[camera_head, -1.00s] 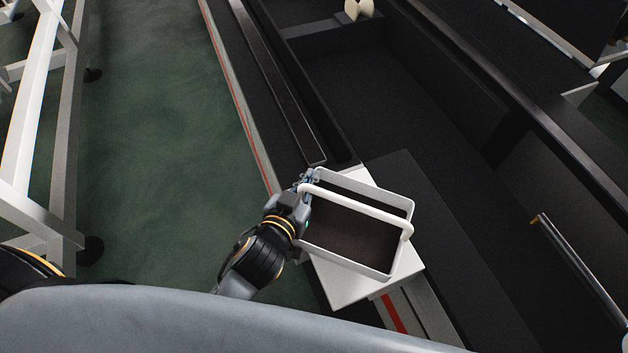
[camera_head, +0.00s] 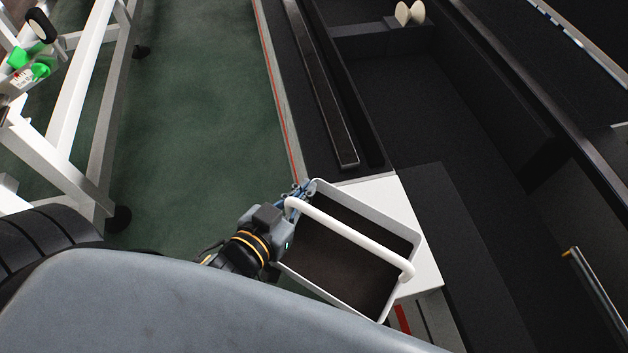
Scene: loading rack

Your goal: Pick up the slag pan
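The slag pan (camera_head: 352,296) is a white rectangular open box with a thick white handle bar across its top and a dark brown inside. It is at the lower middle of the head view, over a white block (camera_head: 418,230), and overhangs the block's left side. Whether it touches the block cannot be told. My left gripper (camera_head: 297,197) is at the pan's left end, shut on the rim by the handle's end; its fingertips are partly hidden. My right gripper is not in view.
Dark trough-like machinery with raised edges (camera_head: 330,90) fills the right side. A metal rod (camera_head: 595,295) stands at the lower right. A white frame (camera_head: 90,90) with a green item (camera_head: 40,65) is at the left. Green floor (camera_head: 205,110) between them is clear.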

